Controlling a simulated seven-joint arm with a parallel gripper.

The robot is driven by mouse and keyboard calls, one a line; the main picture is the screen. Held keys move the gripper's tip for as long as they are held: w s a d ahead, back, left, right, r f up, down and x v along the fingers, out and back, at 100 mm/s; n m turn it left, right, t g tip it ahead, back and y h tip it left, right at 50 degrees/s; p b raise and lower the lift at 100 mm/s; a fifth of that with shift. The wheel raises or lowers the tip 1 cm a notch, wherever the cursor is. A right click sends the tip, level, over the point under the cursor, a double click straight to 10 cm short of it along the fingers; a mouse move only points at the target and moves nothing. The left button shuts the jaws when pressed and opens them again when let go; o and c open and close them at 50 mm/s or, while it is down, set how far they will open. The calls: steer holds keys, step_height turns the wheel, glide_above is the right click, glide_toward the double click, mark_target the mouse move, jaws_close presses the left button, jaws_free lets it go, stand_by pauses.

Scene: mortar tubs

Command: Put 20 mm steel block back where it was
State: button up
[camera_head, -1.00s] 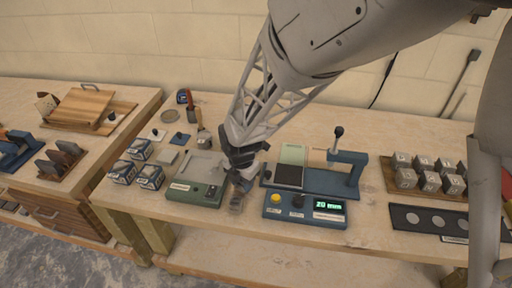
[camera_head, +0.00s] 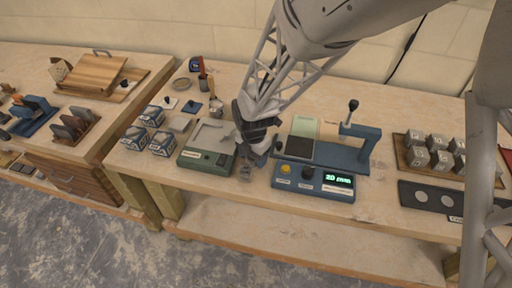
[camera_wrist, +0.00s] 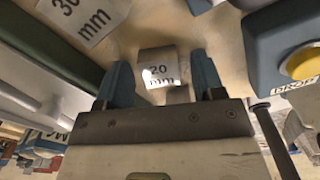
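The 20 mm steel block (camera_wrist: 158,68) is a small grey block with a white "20 mm" label in the wrist view. My gripper (camera_wrist: 162,75) points down with its two blue fingers on either side of it. A narrow gap shows on the right of the block, so the fingers look open; contact on the left is unclear. In the head view my gripper (camera_head: 248,160) is low over the bench, between the green device and the blue gauge. A small grey block (camera_head: 244,173) shows below it near the front edge; its label is unreadable there.
A green device (camera_head: 207,152) stands left of my gripper. The blue gauge (camera_head: 313,185), reading 20 mm, stands right. A "30 mm" label (camera_wrist: 85,15) shows close by. Labelled blocks (camera_head: 430,150) sit on a wooden tray at right.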

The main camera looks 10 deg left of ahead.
step_height(320, 180, up, 12)
steer(key=shift+r, duration=0.15)
stand_by(0.7)
stand_by(0.6)
steer(key=s+d+r+m, duration=0.2)
steer(key=d+r+m, duration=0.25)
steer(key=d, duration=0.25)
steer(key=s+d+r+m+t, duration=0.1)
steer(key=s+d+r+m, duration=0.15)
steer(key=d+m, duration=0.4)
steer(key=s+d+r+m, duration=0.1)
steer(key=d+r+m, duration=0.35)
steer(key=d, duration=0.25)
steer(key=s+d+r+m+t, duration=0.1)
steer(key=s+d+r+m, duration=0.1)
steer(key=s+d+m, duration=1.1)
steer(key=m, duration=0.3)
steer(key=shift+r+t, duration=0.15)
steer(key=shift+t, duration=0.15)
